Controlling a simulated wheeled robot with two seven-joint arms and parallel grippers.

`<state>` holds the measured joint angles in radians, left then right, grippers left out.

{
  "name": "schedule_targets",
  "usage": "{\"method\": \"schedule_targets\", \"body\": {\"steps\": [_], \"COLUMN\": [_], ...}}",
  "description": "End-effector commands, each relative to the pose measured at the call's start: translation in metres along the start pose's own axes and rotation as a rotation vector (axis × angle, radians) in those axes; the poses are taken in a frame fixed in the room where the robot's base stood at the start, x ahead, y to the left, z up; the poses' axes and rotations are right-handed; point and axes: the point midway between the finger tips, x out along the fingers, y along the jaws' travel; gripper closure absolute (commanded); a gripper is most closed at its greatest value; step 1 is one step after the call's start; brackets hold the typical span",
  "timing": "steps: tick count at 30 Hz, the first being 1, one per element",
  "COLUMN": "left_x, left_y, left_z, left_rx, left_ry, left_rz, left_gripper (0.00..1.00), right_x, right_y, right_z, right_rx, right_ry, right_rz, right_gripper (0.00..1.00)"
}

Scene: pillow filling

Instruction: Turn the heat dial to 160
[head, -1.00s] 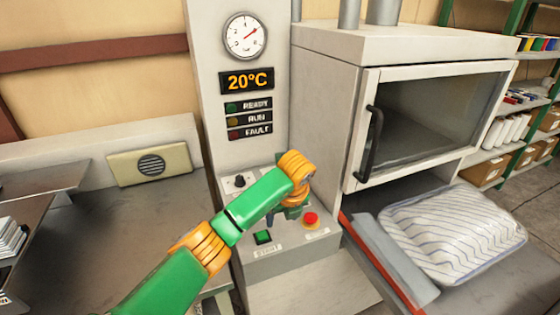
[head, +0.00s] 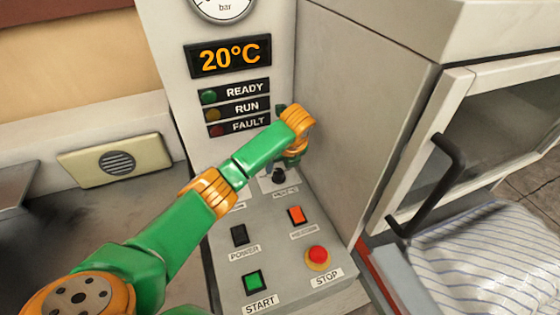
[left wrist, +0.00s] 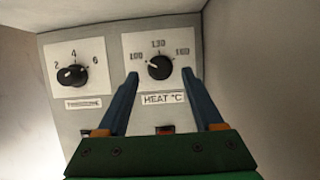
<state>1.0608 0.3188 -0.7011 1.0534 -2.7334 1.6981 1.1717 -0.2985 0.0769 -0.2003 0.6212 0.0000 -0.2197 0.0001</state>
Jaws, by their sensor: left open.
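The heat dial (left wrist: 160,67) is a round black knob on a white plate in the left wrist view. Its scale reads 100, 130 and 160, and its white mark points left, toward 100. In the head view the heat dial (head: 279,177) shows partly below my left gripper (head: 290,160), whose fingers are mostly hidden by the arm. In the left wrist view my left gripper (left wrist: 160,74) is open, with one blue fingertip on each side of the dial. I cannot tell whether they touch it. My right gripper is not in view.
A second knob (left wrist: 71,76), marked 2, 4, 6, sits left of the dial. The power switch (head: 239,235), heater switch (head: 296,215), start button (head: 252,282) and red stop button (head: 318,256) lie lower. The display (head: 229,56) reads 20°C.

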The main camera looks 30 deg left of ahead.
Motion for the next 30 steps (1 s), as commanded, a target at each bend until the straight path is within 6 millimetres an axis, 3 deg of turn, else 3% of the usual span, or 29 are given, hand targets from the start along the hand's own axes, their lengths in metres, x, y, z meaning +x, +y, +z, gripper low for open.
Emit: {"method": "schedule_targets", "body": {"steps": [6, 14, 22, 30], "left_x": [0.032, 0.036, 0.035, 0.035], "left_y": [0.000, 0.000, 0.000, 0.001], "left_z": [-0.001, 0.000, 0.000, 0.000], "left_rx": [0.001, 0.002, 0.002, 0.017], "left_ry": [0.002, 0.000, 0.000, -0.001], "left_rz": [0.001, -0.001, -0.001, -0.007], "left_gripper": [0.31, 0.31, 1.00, 1.00], "right_x": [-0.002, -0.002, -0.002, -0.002], "right_y": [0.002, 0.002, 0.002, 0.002], "right_z": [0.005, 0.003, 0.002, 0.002], "right_rx": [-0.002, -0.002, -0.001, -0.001], "right_ry": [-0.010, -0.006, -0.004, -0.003], "right_rz": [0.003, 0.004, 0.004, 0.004], "right_gripper": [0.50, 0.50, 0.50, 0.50]}}
